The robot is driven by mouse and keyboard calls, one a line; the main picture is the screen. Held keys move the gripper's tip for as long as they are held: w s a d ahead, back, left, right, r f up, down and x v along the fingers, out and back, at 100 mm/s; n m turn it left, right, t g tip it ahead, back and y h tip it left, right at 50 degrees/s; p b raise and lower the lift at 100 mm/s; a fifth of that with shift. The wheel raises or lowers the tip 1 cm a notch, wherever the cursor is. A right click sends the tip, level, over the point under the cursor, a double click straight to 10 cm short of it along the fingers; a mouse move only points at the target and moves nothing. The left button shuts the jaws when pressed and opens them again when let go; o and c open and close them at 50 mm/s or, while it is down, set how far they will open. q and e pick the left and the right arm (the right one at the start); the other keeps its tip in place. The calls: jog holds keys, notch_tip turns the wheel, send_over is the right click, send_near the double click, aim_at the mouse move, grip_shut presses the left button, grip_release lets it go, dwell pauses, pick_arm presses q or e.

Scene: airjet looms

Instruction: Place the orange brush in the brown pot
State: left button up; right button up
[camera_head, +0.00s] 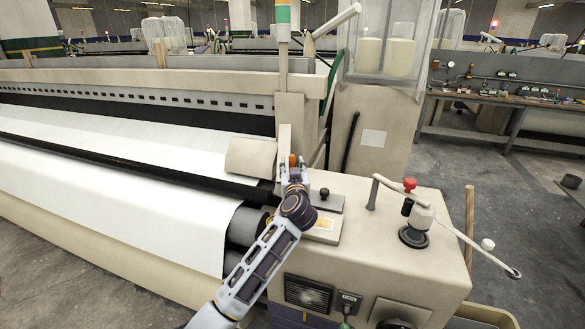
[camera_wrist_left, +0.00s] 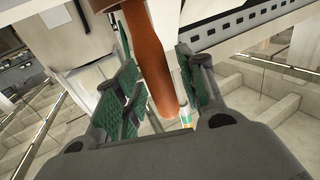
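The orange brush (camera_wrist_left: 152,65) shows in the left wrist view as an orange-brown, rod-like shape between the green-padded fingers of my left gripper (camera_wrist_left: 160,75). A little orange of the brush (camera_head: 293,160) also shows in the head view at the tips of my left gripper (camera_head: 293,170), over the left end of the loom's control housing. The fingers stand close on both sides of the brush, but I cannot tell whether they press on it. The brush's far end is cut off in the wrist view. I cannot make out a brown pot. My right gripper is not in view.
The housing (camera_head: 440,235) carries a red button (camera_head: 410,184) and a white-and-black lever knob (camera_head: 416,225). A thin rod (camera_head: 450,230) crosses its right part. White cloth (camera_head: 110,200) lies on the loom at left. A tan bin (camera_head: 488,314) stands bottom right. A cluttered workbench (camera_head: 510,100) stands behind.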

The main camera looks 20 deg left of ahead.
pick_arm(q)
jog(key=shift+r, duration=0.1)
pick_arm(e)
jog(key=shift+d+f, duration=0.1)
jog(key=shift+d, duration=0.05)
pick_arm(q)
jog(key=shift+s+d, duration=0.15)
jog(key=shift+s, duration=0.2)
jog(key=v, duration=1.1)
jog(key=shift+s, duration=0.15)
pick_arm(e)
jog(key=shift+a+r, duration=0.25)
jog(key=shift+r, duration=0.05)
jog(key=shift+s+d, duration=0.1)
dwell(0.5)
